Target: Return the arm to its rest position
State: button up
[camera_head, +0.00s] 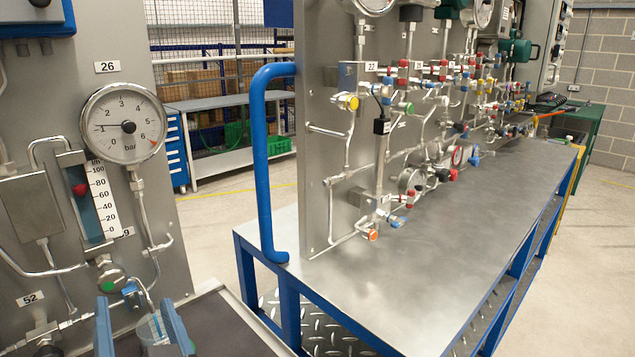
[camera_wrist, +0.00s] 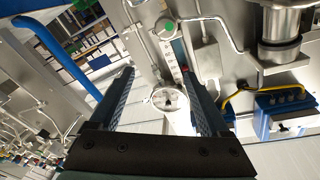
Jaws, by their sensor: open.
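My gripper (camera_head: 135,303) shows at the lower left of the head view, its two blue fingers apart. It is in front of the left gauge panel (camera_head: 105,48), below a round green-centred valve knob (camera_head: 111,279). A small clear cup-like part (camera_head: 152,330) shows between the fingers; I cannot tell whether it touches them. In the wrist view my gripper (camera_wrist: 158,72) has its dark fingers spread, with a round dial gauge (camera_wrist: 168,98) visible beyond and between them. The green knob (camera_wrist: 167,27) is above the fingertips there.
The left panel carries a bar gauge (camera_head: 123,124), a sight tube (camera_head: 90,198) and pipes close to my gripper. A blue handle (camera_head: 262,160) and a metal bench (camera_head: 420,240) with a crowded panel stand to the right. Floor beyond is open.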

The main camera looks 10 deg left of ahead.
jog(key=w+d+r+t+h+p, duration=0.15)
jog(key=d+r+t, duration=0.25)
jog(key=d+r, duration=0.5)
jog(key=d+r+t+h+p, duration=0.3)
jog(key=d+r+t, duration=0.1)
jog(key=r, duration=1)
jog(key=s+d+r+m+t+h+p, duration=0.1)
jog(key=s+d+r+t+h, duration=0.1)
jog(key=r, duration=0.5)
jog(key=s+d+r+m+t+h+p, duration=0.1)
jog(key=s+d+r+t+h, duration=0.2)
jog(key=d+r+h, duration=0.3)
jog(key=s+d+r, duration=0.1)
jog(key=d+r, duration=0.1)
jog(key=d, duration=0.1)
jog(key=shift+s+r, duration=0.25)
jog(key=shift+s, duration=0.1)
